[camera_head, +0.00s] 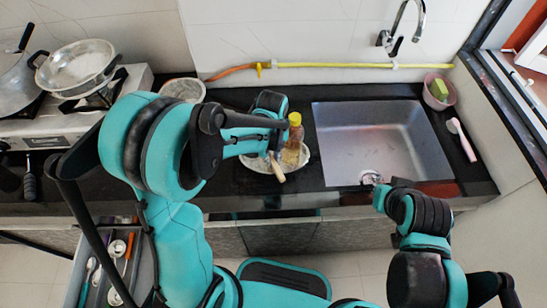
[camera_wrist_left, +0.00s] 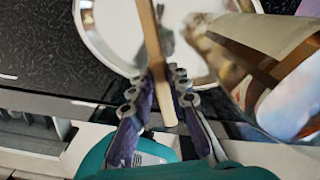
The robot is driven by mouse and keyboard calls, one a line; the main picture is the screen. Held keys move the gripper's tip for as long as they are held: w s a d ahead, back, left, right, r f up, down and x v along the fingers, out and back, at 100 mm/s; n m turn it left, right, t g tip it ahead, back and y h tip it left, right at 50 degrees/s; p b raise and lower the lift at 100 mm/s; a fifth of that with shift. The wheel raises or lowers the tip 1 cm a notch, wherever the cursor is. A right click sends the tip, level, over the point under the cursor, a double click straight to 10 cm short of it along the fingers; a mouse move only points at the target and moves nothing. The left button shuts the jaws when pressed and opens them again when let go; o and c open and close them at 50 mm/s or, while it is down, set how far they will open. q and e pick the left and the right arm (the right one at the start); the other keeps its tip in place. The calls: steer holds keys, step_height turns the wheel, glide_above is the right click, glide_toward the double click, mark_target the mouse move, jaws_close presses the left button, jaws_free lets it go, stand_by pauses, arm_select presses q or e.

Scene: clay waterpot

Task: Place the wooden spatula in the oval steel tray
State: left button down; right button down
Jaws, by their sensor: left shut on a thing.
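The wooden spatula (camera_wrist_left: 153,45) is a pale strip of wood. My left gripper (camera_wrist_left: 162,85) is shut on it in the left wrist view, and the spatula is over the tray there. In the head view its light end (camera_head: 277,170) shows below my left gripper (camera_head: 275,150), which my arm partly hides. The oval steel tray (camera_head: 252,163) lies on the dark counter left of the sink, and its rim shows in the wrist view (camera_wrist_left: 88,30). I cannot tell whether the spatula touches it. My right gripper (camera_head: 378,187) is at the sink's front edge; its jaws are unclear.
A yellow-capped bottle (camera_head: 295,135) stands at the tray's right side, close to my left gripper; its label fills the wrist view's right (camera_wrist_left: 265,40). The sink (camera_head: 370,135) is to the right. A bowl (camera_head: 183,90) sits behind my arm. A stove with pans (camera_head: 78,65) stands left.

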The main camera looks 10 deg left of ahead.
arm_select(q)
steer(key=shift+f+b, duration=0.6)
steer(key=c, duration=1.5)
jaws_free()
steer(key=shift+o, duration=0.2)
steer(key=shift+r+p, duration=0.5)
steer(key=shift+r, duration=0.05)
step_height(320, 180, up, 11)
steer(key=p, duration=0.4)
steer(key=s+a+r+n+t, duration=0.3)
steer(key=s+n, duration=0.3)
steer(key=n, duration=0.8)
steer(key=s+a+r+n+t, duration=0.3)
steer(key=s+n, duration=0.3)
steer(key=n, duration=0.8)
steer(key=shift+r+t, duration=0.5)
steer(key=shift+r, duration=0.3)
